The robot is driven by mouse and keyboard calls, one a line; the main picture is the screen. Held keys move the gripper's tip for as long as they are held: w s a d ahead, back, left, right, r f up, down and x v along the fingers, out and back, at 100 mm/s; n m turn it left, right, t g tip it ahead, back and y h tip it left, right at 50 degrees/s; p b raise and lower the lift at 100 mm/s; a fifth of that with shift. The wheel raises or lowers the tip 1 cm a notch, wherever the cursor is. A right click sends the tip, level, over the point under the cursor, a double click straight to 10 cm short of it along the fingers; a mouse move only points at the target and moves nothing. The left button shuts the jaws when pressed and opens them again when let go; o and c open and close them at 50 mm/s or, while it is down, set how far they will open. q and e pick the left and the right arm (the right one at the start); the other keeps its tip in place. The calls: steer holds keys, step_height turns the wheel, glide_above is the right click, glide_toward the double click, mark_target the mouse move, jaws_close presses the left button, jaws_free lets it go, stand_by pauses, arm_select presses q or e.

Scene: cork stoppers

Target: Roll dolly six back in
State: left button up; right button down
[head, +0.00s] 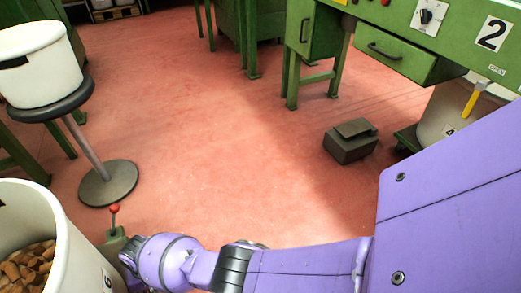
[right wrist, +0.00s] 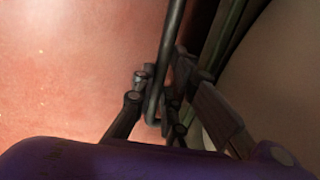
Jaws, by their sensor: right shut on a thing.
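Bin six (head: 75,250), a white tub marked 6 and full of corks, stands at the lower left of the head view. Its pale side (right wrist: 285,85) seems to fill the right of the right wrist view. The dolly under it is mostly hidden. My right gripper (right wrist: 160,88) is shut on a dark metal bar (right wrist: 176,45), which looks like the dolly's handle. In the head view my purple right arm reaches left to beside the bin, and its fingers cannot be made out. My left gripper is not in view.
A red-knobbed lever (head: 113,212) on a green base stands beside the bin. A white tub (head: 38,68) sits on a round-based stool (head: 107,183). A dark box (head: 350,142) is on the floor near green machine 2 (head: 420,40). The middle red floor (head: 235,150) is clear.

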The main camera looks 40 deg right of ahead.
steer(key=shift+w+a+r, duration=0.1)
steer(key=shift+w+a, duration=0.2)
steer(key=shift+a, duration=0.55)
steer(key=shift+a, duration=0.1)
steer(key=c, duration=1.8)
jaws_free()
steer(key=shift+w, duration=0.1)
step_height(320, 180, up, 12)
steer(key=s+d, duration=0.1)
steer(key=d, duration=0.1)
steer(key=shift+d, duration=0.15)
